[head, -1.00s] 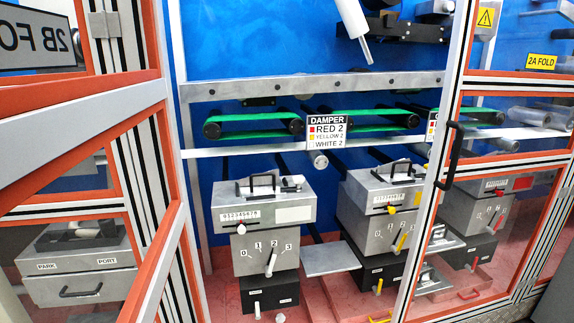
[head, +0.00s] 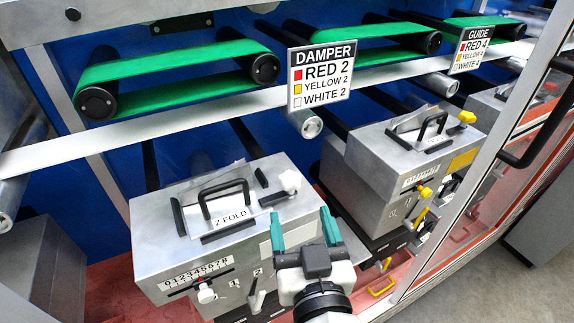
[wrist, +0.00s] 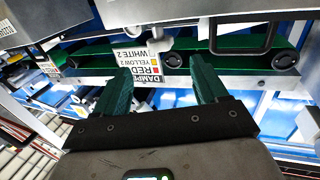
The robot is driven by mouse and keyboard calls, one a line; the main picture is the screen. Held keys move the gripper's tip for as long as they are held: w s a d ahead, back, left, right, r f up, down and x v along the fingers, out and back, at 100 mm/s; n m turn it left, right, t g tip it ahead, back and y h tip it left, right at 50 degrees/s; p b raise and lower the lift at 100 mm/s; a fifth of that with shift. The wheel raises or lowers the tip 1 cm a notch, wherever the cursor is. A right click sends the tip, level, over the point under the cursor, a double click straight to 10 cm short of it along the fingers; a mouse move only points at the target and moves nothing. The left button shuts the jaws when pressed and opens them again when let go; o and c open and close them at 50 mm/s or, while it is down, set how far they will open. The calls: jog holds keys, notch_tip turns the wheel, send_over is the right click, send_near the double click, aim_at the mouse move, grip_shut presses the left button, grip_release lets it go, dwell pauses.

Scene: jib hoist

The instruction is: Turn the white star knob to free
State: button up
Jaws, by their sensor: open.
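The white star knob (head: 290,181) sits on the top right of the near grey box (head: 160,243), at the end of a short dark bar beside the black handle (head: 224,203). Its markings are too small to read, so I cannot tell its setting. My gripper (head: 302,213) is open and empty, its two green fingers pointing up in front of the box's right end, just below and right of the knob in the head view. In the wrist view my gripper (wrist: 160,68) shows both fingers apart with nothing between; I cannot make out the knob there.
A second grey box (head: 385,160) with yellow knobs stands to the right. A rail with a DAMPER sign (head: 320,76) and green belts (head: 180,65) runs behind. A door frame (head: 500,150) stands at right.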

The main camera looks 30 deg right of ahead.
aim_at(292, 183)
jog(key=x, duration=0.3)
jog(key=p+x, duration=0.1)
jog(key=x, duration=0.2)
jog(key=p+x, duration=0.1)
jog(key=x, duration=0.2)
jog(key=shift+r, duration=0.35)
jog(key=shift+p+x, duration=0.4)
jog(key=shift+x, duration=0.4)
jog(key=shift+f, duration=0.15)
jog(key=c, duration=1)
jog(key=shift+o, duration=0.2)
